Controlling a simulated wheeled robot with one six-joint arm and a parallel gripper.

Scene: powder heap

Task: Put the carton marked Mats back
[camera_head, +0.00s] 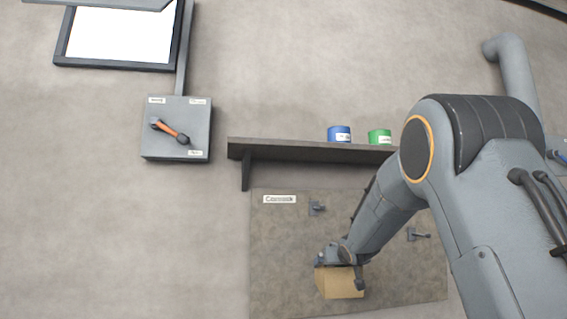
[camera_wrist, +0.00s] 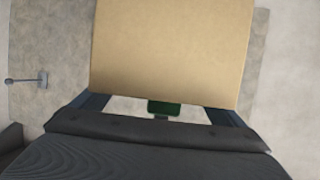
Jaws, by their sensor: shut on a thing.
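A tan cardboard carton (camera_head: 341,283) is held in my gripper (camera_head: 341,268) in front of a brown wall panel in the head view. In the wrist view the carton (camera_wrist: 172,48) fills the upper middle, between the two fingers of my gripper (camera_wrist: 160,108). No marking can be read on the faces that show, so I cannot tell whether it is the one marked Mats. A small dark green thing shows behind the carton's lower edge in the wrist view.
The panel (camera_head: 280,240) has a label and hooks (camera_head: 317,208). Above it a shelf (camera_head: 290,146) holds a blue tin (camera_head: 339,134) and a green tin (camera_head: 379,137). A grey box with an orange-handled lever (camera_head: 170,131) is on the wall at left.

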